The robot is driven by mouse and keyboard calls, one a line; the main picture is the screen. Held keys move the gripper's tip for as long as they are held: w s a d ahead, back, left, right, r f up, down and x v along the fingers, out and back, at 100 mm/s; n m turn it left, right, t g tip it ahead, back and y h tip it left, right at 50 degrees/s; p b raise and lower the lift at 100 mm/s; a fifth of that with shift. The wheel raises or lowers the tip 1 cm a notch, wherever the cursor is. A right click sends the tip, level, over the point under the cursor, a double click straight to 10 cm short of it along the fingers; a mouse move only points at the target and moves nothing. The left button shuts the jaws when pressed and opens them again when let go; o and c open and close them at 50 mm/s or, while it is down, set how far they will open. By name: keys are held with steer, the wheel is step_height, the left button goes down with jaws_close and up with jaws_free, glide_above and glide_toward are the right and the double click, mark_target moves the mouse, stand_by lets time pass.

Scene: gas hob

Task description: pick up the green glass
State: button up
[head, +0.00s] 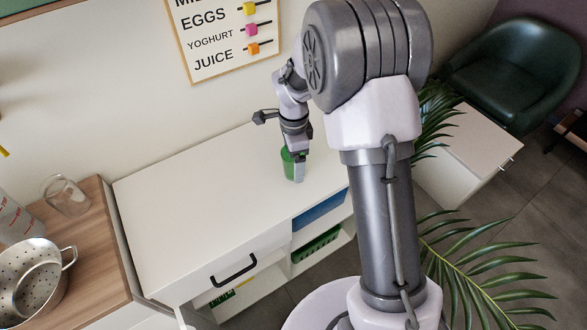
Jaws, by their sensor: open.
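The green glass (288,164) stands upright on the white cabinet top, toward its far right part. My gripper (296,168) is open and reaches down at the glass from above. One finger shows in front of the glass and hides part of it. I cannot tell whether the fingers touch the glass, and the other finger is hidden.
The white cabinet (190,215) has a bare top left of the glass and a drawer with a black handle (233,270). On the wooden counter (98,245) at left are a clear glass (66,196) and a metal colander (30,285). A plant (490,265) is at right.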

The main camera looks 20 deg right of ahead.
steer(key=shift+f, duration=0.5)
steer(key=shift+r, duration=0.15)
steer(key=shift+c, duration=0.7)
steer(key=c, duration=1.5)
